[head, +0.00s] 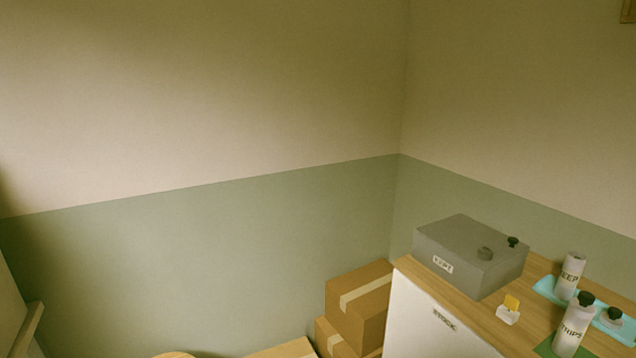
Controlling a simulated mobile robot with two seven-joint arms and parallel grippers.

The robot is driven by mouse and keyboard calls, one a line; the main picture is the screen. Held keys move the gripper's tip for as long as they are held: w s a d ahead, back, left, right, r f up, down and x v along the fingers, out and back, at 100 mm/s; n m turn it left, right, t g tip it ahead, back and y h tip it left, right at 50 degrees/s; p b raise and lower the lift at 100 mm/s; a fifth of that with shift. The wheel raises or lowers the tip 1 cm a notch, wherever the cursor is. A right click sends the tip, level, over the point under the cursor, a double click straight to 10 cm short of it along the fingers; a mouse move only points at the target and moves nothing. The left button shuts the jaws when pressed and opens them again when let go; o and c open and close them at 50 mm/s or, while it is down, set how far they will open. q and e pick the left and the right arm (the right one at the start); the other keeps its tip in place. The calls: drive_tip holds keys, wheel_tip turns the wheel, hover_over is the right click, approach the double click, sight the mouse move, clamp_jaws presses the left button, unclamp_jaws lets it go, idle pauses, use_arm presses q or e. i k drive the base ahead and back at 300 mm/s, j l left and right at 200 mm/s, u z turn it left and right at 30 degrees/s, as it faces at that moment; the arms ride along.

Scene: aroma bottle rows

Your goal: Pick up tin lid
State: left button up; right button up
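A grey box-shaped tin (450,238) labelled "KEPT" stands on the wooden counter at the lower right of the head view. Neither of my grippers is in view.
Right of the tin, a bottle (570,278) and a dark-capped piece (611,316) are at a light-blue tray (544,288). A black-capped bottle (573,328) stands by a green mat (545,349). A white-and-yellow item (508,311) sits nearer. Cardboard boxes (356,308) stand left of the white cabinet (430,320).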

sight(611, 318)
drive_tip(key=z, duration=1.4)
